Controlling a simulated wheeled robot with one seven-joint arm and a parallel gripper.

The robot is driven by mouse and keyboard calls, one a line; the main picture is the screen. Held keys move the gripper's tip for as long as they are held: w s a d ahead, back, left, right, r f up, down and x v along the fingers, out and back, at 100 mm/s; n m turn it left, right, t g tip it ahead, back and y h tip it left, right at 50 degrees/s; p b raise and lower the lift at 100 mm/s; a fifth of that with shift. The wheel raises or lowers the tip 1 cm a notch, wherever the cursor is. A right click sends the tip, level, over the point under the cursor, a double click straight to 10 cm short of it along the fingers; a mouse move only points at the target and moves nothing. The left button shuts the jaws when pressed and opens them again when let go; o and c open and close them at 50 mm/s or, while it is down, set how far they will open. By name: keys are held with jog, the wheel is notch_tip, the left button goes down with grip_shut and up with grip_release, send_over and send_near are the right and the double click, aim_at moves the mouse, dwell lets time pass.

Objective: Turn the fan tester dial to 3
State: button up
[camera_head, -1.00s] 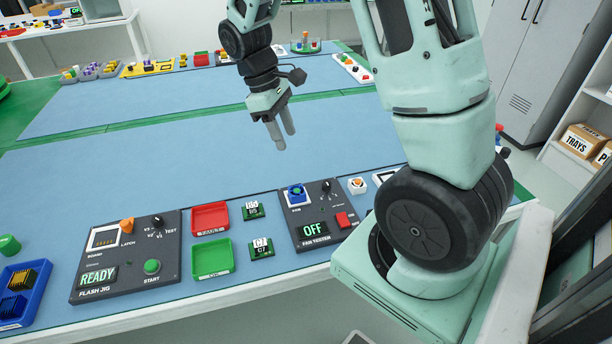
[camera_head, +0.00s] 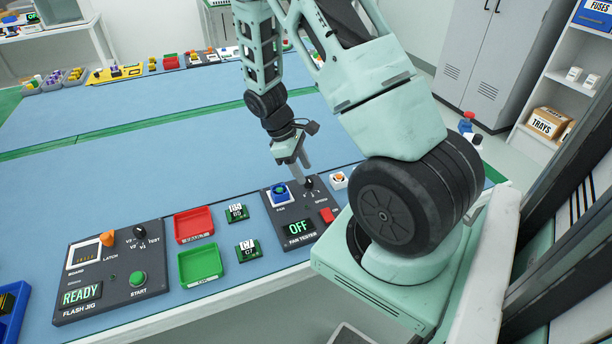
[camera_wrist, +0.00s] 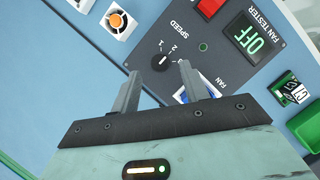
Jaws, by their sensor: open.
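The fan tester (camera_head: 268,208) is a dark panel at the front edge of the table, with a display reading OFF (camera_head: 299,228) and a red switch (camera_head: 327,215). Its black speed dial (camera_head: 309,183) has a white pointer and marks 1, 2 and 3 around it; it also shows in the wrist view (camera_wrist: 160,63). I cannot tell its exact setting. A blue and white fan (camera_head: 280,194) sits on the panel and is partly hidden by a finger in the wrist view. My gripper (camera_head: 291,178) is open and empty above the panel, pointing down, near the dial and the fan, apparently not touching the dial.
The flash jig (camera_head: 115,270), its display reading READY, stands at left. A red tray (camera_head: 209,237), a green tray (camera_head: 218,277) and two small green boards (camera_head: 237,213) lie between. A white fan with an orange hub (camera_head: 339,180) sits just right of the tester.

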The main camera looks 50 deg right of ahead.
aim_at(308, 179)
jog(key=shift+x, duration=1.65)
grip_shut()
jog(key=shift+m, duration=0.3)
jog(key=m+p, duration=0.1)
jog(key=m+y, duration=0.1)
jog(key=m, duration=0.1)
jog(key=shift+w+d+r+m+y+p, duration=0.1)
jog(key=shift+d+m+y+p, duration=0.05)
jog(key=shift+m+y+p, duration=0.2)
jog(key=m+y, duration=0.1)
jog(key=m, duration=0.3)
jog(key=shift+d+m+y+p, duration=0.1)
jog(key=shift+m+y+p, duration=0.15)
jog(key=shift+y+p, duration=0.1)
jog(key=c, duration=1)
grip_release()
